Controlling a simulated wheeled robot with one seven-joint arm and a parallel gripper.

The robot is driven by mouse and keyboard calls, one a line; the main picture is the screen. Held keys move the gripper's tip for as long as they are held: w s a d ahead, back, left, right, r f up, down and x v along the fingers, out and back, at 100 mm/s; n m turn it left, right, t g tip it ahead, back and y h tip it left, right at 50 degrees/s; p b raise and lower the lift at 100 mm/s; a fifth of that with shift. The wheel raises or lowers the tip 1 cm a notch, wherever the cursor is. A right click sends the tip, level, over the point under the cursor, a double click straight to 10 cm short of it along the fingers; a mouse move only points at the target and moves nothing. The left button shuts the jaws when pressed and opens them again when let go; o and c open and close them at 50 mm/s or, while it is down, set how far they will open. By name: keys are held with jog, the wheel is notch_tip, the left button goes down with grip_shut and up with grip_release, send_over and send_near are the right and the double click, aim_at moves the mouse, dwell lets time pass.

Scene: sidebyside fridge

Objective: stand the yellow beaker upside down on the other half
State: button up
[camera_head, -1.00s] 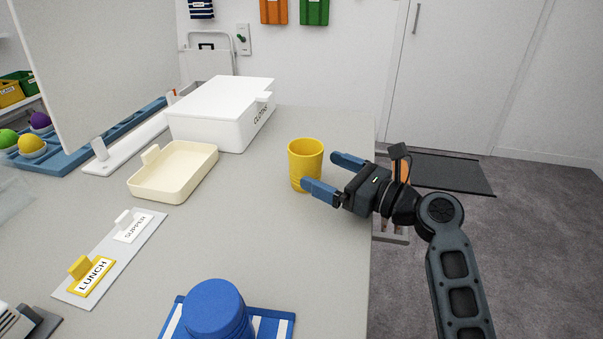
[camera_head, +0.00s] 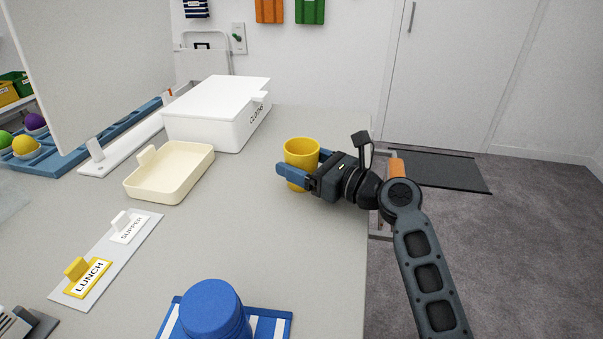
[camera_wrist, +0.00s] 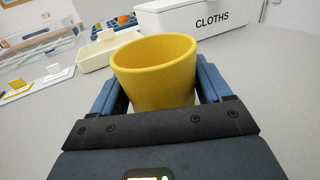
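The yellow beaker (camera_head: 301,152) stands upright, mouth up, on the grey worktop near its right edge. My gripper (camera_head: 305,172) is low around it, one finger on each side, fingers apart. In the wrist view the beaker (camera_wrist: 158,75) fills most of the space between my fingers (camera_wrist: 163,92); firm contact on both sides is not clear. A blue beaker-like object (camera_head: 214,309) with a closed top stands on a blue-and-white striped mat (camera_head: 272,327) at the near edge of the picture. Part of the mat is hidden beneath it or cut off.
A cream tray (camera_head: 170,190) lies left of the beaker. A white box marked CLOTHS (camera_head: 225,128) stands behind. A card strip with LUNCH and SUPPER labels (camera_head: 112,258) lies to the left. The worktop between beaker and striped mat is clear.

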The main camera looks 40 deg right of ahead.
aim_at(302, 145)
jog(key=c, duration=0.5)
jog(key=shift+r, duration=0.1)
jog(key=shift+c, duration=0.3)
jog(key=shift+r, duration=0.2)
notch_tip(302, 145, up, 3)
jog(key=shift+r+p, duration=0.15)
jog(key=shift+p, duration=0.5)
jog(key=s+d+r, duration=0.7)
jog(key=s, duration=0.2)
jog(key=shift+p, duration=0.4)
jog(key=shift+s+d, duration=0.1)
